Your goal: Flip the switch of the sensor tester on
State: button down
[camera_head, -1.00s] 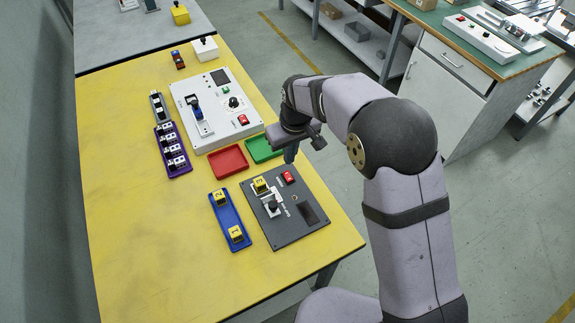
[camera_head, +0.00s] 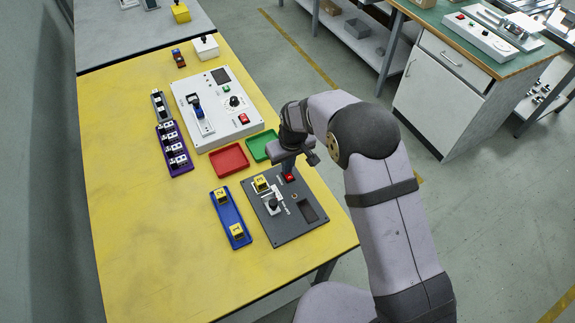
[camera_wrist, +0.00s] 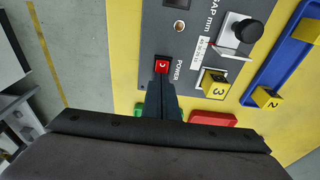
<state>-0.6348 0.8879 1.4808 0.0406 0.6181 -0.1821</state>
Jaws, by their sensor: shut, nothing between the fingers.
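The sensor tester, a dark grey panel (camera_head: 283,228), lies at the near right of the yellow table; it also shows in the wrist view (camera_wrist: 204,43). Its red switch (camera_wrist: 161,65), marked POWER, is at the panel's edge; in the head view the switch (camera_head: 289,177) is partly covered by my fingers. My gripper (camera_head: 288,170) is shut and empty, pointing down with its tips right at the switch. In the wrist view the fingertips (camera_wrist: 160,86) end just beside the red rocker. I cannot tell whether they touch it.
On the panel are a black knob (camera_head: 273,203) and a yellow block marked 3 (camera_head: 261,184). A blue tray (camera_head: 230,217) with yellow blocks lies to the left. Red (camera_head: 229,159) and green (camera_head: 262,146) trays and a white tester (camera_head: 213,106) lie behind. The near table is clear.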

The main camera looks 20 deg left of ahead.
jog(key=shift+w+a+f+b, duration=0.1)
jog(key=shift+f+b, duration=0.35)
jog(key=shift+b, duration=0.05)
jog(key=shift+r, duration=0.25)
jog(key=shift+f, duration=0.1)
jog(key=shift+s+d+p, duration=0.2)
jog(key=shift+s+p, duration=0.05)
jog(key=shift+p, duration=0.05)
jog(key=shift+s+d, duration=0.5)
